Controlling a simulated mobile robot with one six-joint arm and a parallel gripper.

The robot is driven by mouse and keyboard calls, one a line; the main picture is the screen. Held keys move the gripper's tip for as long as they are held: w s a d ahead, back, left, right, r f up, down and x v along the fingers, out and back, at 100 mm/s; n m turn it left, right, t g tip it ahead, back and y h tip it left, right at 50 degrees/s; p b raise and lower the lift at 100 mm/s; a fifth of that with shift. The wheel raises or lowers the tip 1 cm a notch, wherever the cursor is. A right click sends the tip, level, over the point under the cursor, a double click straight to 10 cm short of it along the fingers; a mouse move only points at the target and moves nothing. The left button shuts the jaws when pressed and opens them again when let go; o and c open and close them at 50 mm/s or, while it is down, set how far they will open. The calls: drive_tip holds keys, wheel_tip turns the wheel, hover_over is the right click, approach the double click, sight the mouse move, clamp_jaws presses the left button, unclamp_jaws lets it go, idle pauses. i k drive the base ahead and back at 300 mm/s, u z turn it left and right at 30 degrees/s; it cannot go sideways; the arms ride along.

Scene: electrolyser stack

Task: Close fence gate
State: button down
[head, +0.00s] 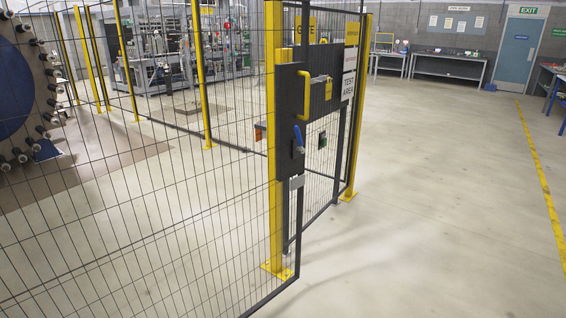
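The fence gate is a dark-framed wire-mesh leaf among yellow-posted fence panels. Its black lock plate (291,84) stands near the middle of the head view, carrying a yellow pull handle (303,96), a yellow padlock-like piece (328,90) and a blue lever (298,137). A yellow post (274,215) with a floor foot stands right by the plate. A second yellow post (356,140) stands farther back to the right. Panels overlap here, so I cannot tell the size of any gap at the latch side. My gripper is not in view.
Mesh fencing fills the left, with a blue round stack end (22,95) behind it. Open concrete floor (430,180) lies to the right, with a yellow floor line (540,180). Benches (449,67) and a blue-grey exit door (517,55) are at the back.

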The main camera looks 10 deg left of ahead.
sight(292, 80)
drive_tip(key=u, duration=0.5)
drive_tip(key=i, duration=0.5)
drive_tip(key=u, duration=0.75)
drive_tip(key=i, duration=0.65)
drive_tip(key=u, duration=0.35)
